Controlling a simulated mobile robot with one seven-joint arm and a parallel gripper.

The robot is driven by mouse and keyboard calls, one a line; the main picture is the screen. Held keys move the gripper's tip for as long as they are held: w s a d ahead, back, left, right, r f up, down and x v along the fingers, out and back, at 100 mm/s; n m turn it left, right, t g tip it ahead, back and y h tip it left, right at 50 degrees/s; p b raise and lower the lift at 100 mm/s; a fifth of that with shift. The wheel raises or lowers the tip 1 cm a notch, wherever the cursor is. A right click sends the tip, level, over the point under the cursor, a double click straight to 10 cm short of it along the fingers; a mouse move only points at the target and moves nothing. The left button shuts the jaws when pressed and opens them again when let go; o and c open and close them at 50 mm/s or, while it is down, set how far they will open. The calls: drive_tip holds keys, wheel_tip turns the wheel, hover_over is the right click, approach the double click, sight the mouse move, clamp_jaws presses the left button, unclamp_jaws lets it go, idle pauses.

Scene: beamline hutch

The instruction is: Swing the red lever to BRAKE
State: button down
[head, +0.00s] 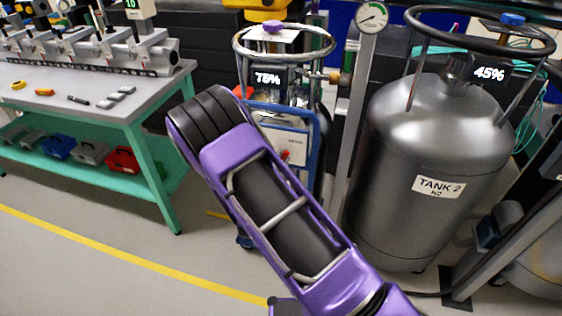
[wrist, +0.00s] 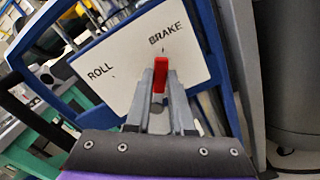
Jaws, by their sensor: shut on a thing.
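The red lever (wrist: 160,76) shows in the wrist view on a white panel (wrist: 125,68) lettered ROLL at the left and BRAKE at the upper right. The lever's tip points up toward the short mark under BRAKE. My gripper (wrist: 162,88) is shut on the lever, one finger on each side of it. The lever's lower part is hidden between the fingers. In the head view, the panel (head: 291,147) is on a blue-framed cart behind my purple arm, with a small bit of the red lever (head: 285,155) visible. My gripper is hidden there.
A silver tank (head: 425,150) labelled TANK 2 stands right of the cart, with a grey post (head: 352,120) between them. A bench (head: 95,90) with green legs is at the left. Open floor with a yellow line (head: 130,258) lies in front.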

drive_tip(key=c, duration=0.8)
unclamp_jaws()
drive_tip(key=v, duration=1.7)
drive_tip(key=shift+s+p, duration=0.2)
drive_tip(key=shift+p, duration=0.2)
